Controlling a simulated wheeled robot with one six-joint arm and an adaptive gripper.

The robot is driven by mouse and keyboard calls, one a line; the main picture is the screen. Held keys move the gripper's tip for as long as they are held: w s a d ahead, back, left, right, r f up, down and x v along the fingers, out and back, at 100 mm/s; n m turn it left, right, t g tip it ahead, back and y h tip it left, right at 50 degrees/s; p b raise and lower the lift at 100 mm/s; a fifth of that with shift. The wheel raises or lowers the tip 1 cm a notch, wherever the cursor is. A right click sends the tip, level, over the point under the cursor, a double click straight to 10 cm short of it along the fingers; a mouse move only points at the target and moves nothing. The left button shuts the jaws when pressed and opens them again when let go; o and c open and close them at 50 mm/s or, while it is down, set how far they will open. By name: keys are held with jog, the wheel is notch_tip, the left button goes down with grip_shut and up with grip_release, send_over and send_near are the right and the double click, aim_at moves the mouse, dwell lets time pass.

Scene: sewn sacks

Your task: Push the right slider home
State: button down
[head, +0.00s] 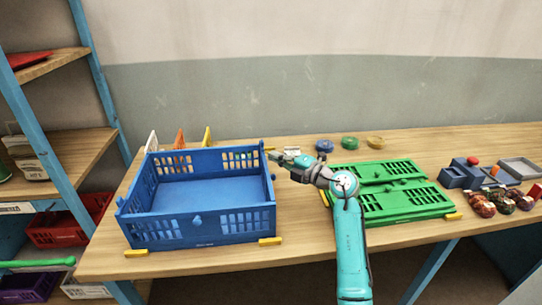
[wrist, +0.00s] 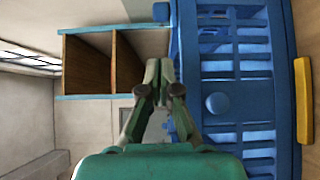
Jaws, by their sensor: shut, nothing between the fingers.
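The blue crate (head: 197,228) stands open and empty on the wooden table, left of my arm. A small blue knob (head: 273,177) sticks out at its right end wall; I take it for the right slider. In the wrist view a round blue knob (wrist: 216,103) sits on a slotted blue crate wall (wrist: 240,67), right of the fingers. My gripper (head: 272,155) is shut and empty, near the crate's back right corner. In the wrist view the closed fingertips (wrist: 158,66) are just left of the wall's edge. I cannot tell whether they touch it.
A folded green crate (head: 400,206) lies right of my arm. Yellow blocks (head: 270,241) sit at the blue crate's corners. Small bowls (head: 349,142) stand behind. A shelf rack (head: 88,58) stands at the left.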

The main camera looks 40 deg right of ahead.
jog(key=v, duration=0.7)
jog(key=shift+s, duration=0.25)
dwell(0.3)
